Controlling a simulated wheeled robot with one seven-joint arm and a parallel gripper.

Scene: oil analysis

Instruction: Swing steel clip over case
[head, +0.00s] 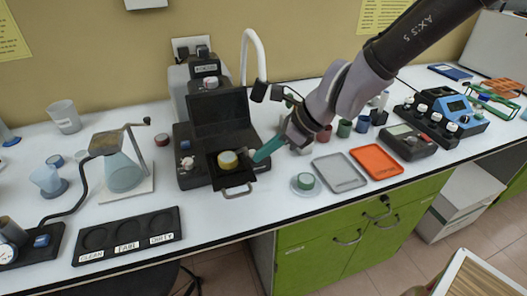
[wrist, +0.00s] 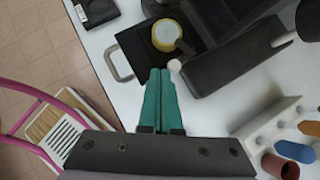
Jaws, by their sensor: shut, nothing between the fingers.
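The case, a round yellow puck (head: 228,160), sits in the black drawer (head: 232,182) of a dark instrument with a raised lid. It also shows in the wrist view (wrist: 165,35). What looks like the steel clip (wrist: 185,47) is a small grey bar at the right side of the case, with a pale round knob (wrist: 174,66) near it. I cannot tell whether the bar lies over the case rim or beside it. My gripper (head: 257,157) has its teal fingers shut and empty. In the wrist view its fingertips (wrist: 160,71) are close to the knob; contact is unclear.
The drawer has a metal handle (head: 237,191) at its front. A grey tray (head: 339,173) and an orange tray (head: 377,161) lie to the right. A green-topped puck on a clear dish (head: 305,182) is nearby. A black labelled rack (head: 127,236) stands at front left.

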